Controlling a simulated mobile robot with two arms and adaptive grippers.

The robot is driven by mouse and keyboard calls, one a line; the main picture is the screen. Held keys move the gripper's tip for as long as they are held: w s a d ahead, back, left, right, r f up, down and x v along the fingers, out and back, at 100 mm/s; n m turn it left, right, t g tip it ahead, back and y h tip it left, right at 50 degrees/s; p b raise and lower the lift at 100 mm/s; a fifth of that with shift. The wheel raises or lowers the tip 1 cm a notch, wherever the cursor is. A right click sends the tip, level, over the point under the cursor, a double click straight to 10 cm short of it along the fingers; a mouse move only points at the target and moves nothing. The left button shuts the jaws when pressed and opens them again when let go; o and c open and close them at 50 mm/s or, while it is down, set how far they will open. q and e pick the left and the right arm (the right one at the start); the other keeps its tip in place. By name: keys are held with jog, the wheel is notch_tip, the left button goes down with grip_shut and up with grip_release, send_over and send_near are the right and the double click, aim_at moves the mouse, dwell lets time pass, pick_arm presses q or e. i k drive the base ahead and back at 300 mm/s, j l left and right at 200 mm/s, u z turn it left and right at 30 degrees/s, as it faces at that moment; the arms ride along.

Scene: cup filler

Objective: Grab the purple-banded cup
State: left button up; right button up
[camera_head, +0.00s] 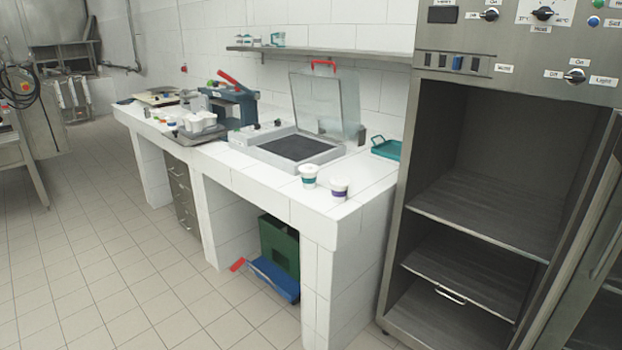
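The purple-banded cup (338,189) stands upright near the front right corner of the white tiled counter (265,190). It is white with a purple band around it. A similar white cup with a green-teal band (308,175) stands just to its left and slightly behind, close to it. Neither of my grippers is in view, and nothing touches the purple-banded cup.
A machine with a raised clear lid (325,105) sits behind the cups. A teal tray (386,149) lies to their right. A tall open steel cabinet (480,190) stands right of the counter. The tiled floor (130,270) in front is clear.

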aim_at(338, 194)
jog(key=i+j, duration=0.3)
jog(key=i, duration=0.2)
jog(key=i+j+z, duration=0.1)
jog(key=i+j, duration=0.15)
jog(key=i, duration=0.25)
